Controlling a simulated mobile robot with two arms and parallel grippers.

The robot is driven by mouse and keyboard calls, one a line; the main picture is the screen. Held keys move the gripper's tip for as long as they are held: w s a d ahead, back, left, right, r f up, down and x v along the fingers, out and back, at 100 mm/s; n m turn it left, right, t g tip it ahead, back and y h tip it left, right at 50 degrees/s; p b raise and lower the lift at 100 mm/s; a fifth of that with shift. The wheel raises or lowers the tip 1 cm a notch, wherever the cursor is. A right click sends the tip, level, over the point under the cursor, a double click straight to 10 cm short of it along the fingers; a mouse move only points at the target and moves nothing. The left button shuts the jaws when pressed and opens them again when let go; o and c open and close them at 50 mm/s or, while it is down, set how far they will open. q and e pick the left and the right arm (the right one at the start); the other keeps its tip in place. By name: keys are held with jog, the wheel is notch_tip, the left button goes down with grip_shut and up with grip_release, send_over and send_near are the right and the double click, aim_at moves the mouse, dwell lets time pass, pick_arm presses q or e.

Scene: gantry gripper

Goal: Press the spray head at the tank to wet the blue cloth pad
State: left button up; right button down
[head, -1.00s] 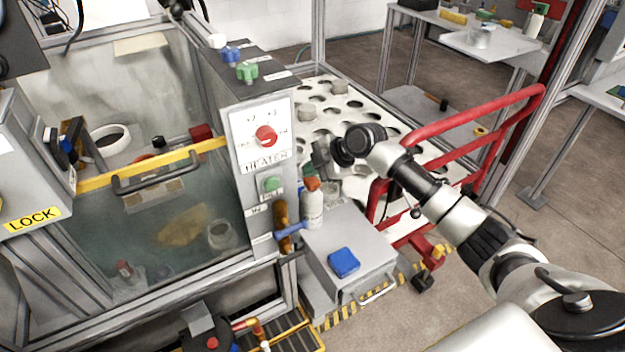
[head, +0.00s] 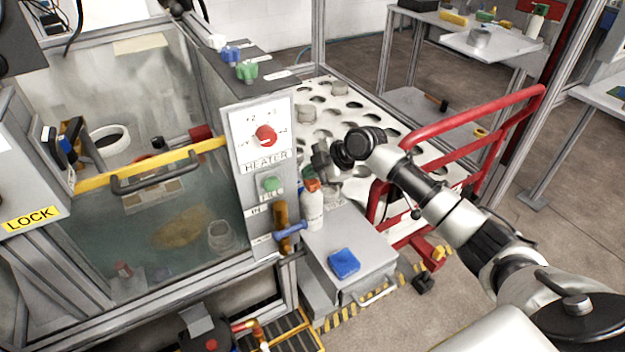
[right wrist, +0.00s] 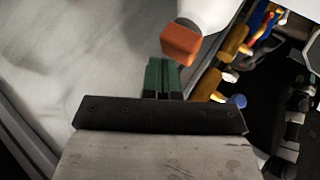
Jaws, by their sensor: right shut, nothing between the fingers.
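The white spray bottle (head: 312,210) stands upright beside the tank (head: 160,240), at the back left of a grey box (head: 350,238). Its orange-red spray head (head: 312,185) also shows in the right wrist view (right wrist: 180,43). The blue cloth pad (head: 344,263) lies flat on the box in front of the bottle. My right gripper (head: 318,174) is just above and behind the spray head. In the right wrist view its green fingertips (right wrist: 162,75) are together and empty, close to the spray head; contact cannot be told. My left gripper is out of view.
The heater panel (head: 264,135) stands left of the bottle. A blue-handled valve (head: 290,231) sits close to the bottle's left side. A red rail (head: 470,115) and a white perforated table (head: 350,110) lie behind and to the right.

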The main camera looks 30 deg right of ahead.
aim_at(312, 182)
jog(key=shift+f, duration=0.15)
jog(key=shift+r+p, duration=0.7)
jog(key=shift+r, duration=0.25)
notch_tip(312, 182, up, 6)
jog(key=p, duration=0.4)
dwell(0.4)
jog(key=shift+p, duration=0.3)
dwell(1.8)
